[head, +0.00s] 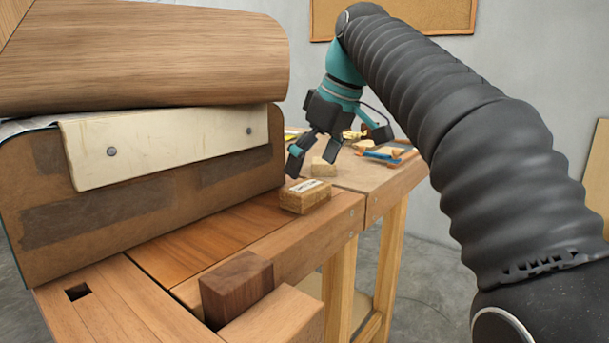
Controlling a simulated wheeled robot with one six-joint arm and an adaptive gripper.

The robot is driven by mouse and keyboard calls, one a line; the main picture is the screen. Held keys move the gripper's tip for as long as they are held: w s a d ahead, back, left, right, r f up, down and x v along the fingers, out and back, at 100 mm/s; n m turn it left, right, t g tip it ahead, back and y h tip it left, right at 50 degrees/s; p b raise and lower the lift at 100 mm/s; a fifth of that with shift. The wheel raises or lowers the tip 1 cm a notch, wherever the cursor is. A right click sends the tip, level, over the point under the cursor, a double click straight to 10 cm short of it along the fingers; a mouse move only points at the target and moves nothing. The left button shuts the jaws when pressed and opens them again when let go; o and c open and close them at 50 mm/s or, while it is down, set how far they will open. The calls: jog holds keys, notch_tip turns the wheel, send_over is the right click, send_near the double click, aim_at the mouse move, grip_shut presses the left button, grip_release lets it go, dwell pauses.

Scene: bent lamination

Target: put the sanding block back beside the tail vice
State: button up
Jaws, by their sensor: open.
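The sanding block (304,197), a tan cork-like block with a pale label on top, lies on the wooden bench near its right edge, just right of the big brown form. The tail vice (275,318) is at the bench's near end, with a dark wood block (237,286) against it. The sanding block lies farther back along the bench, apart from the vice. My gripper (338,150) is open and empty, above and beyond the sanding block. Its left finger is close to the block in the picture; I cannot tell the real gap.
The brown form (130,200), with a pale strip and a curved wood panel on top, fills the left of the bench. A second bench (372,176) behind holds a small pale block (323,168) and several tools. Bare bench top (215,238) lies between sanding block and vice.

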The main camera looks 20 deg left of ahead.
jog(key=w+p+v, duration=0.1)
jog(key=p+v, duration=0.1)
jog(key=v, duration=0.4)
jog(key=shift+s+d+r, duration=0.2)
jog(key=shift+s+r, duration=0.15)
jog(key=shift+s, duration=0.15)
jog(key=s+d+f+m+t+h, duration=0.1)
jog(key=s+d+f+m+t, duration=0.1)
jog(key=s+d+f+m, duration=0.6)
jog(key=s+d+f+m+t+h, duration=0.1)
jog(key=s+d+f+m+h, duration=0.3)
jog(key=d+f, duration=0.85)
jog(key=s+d+f+m, duration=0.1)
jog(key=s+d+f, duration=0.6)
jog(key=f, duration=0.4)
jog(key=shift+s+m+t+y, duration=0.3)
jog(key=shift+s+t+y, duration=0.1)
jog(key=shift+s, duration=0.5)
